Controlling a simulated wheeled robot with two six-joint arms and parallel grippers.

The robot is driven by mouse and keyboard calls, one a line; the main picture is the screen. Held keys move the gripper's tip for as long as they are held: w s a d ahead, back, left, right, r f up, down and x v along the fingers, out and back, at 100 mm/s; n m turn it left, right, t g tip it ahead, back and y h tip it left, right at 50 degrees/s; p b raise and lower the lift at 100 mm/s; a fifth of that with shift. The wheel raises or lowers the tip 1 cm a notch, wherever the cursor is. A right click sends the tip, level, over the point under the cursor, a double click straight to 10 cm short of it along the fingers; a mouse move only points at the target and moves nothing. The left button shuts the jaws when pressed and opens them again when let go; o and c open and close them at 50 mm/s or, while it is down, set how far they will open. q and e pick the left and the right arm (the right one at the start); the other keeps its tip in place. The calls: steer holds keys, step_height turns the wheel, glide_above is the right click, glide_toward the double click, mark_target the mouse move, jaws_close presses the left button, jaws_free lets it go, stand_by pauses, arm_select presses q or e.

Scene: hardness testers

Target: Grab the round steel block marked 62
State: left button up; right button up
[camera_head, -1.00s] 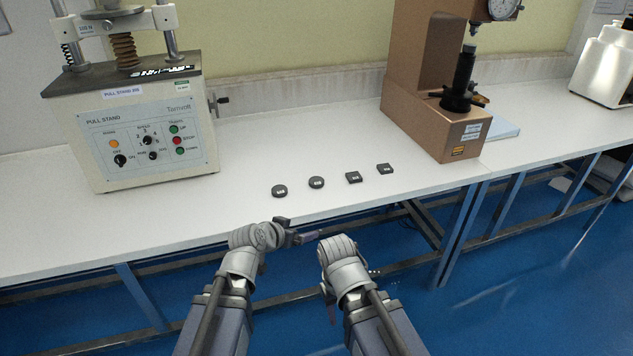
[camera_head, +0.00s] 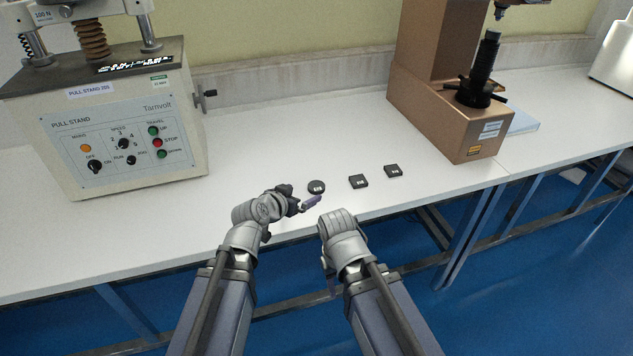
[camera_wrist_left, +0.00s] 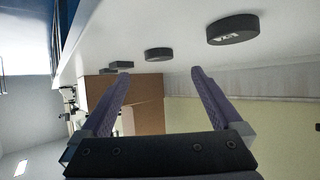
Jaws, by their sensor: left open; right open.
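A dark round block (camera_head: 316,187) with a small white label lies on the white bench, just beyond my left gripper (camera_head: 303,198). In the left wrist view, two round blocks show, a nearer one (camera_wrist_left: 233,29) and a farther one (camera_wrist_left: 158,54). The nearer one is hidden behind my left gripper in the head view. The label numbers are too small to read surely. My left gripper is open and empty; its fingers (camera_wrist_left: 162,95) show nothing between them. My right gripper (camera_head: 331,284) is low before the bench edge, mostly hidden by its own wrist.
Two dark square blocks (camera_head: 358,181) (camera_head: 393,171) lie to the right on the bench (camera_head: 260,130). A pull stand (camera_head: 120,140) stands at the left and a brown tester (camera_head: 440,110) at the right.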

mark_target(316, 186)
arm_select(q)
steer(key=shift+b+x, duration=0.55)
steer(key=shift+x, duration=0.45)
steer(key=shift+r+b+x, duration=0.1)
steer(key=shift+b+x, duration=0.5)
steer(key=shift+x, duration=0.9)
steer(key=shift+r+b+x, duration=0.15)
steer(key=shift+b+x, duration=0.45)
steer(key=shift+x, duration=0.85)
jaws_close()
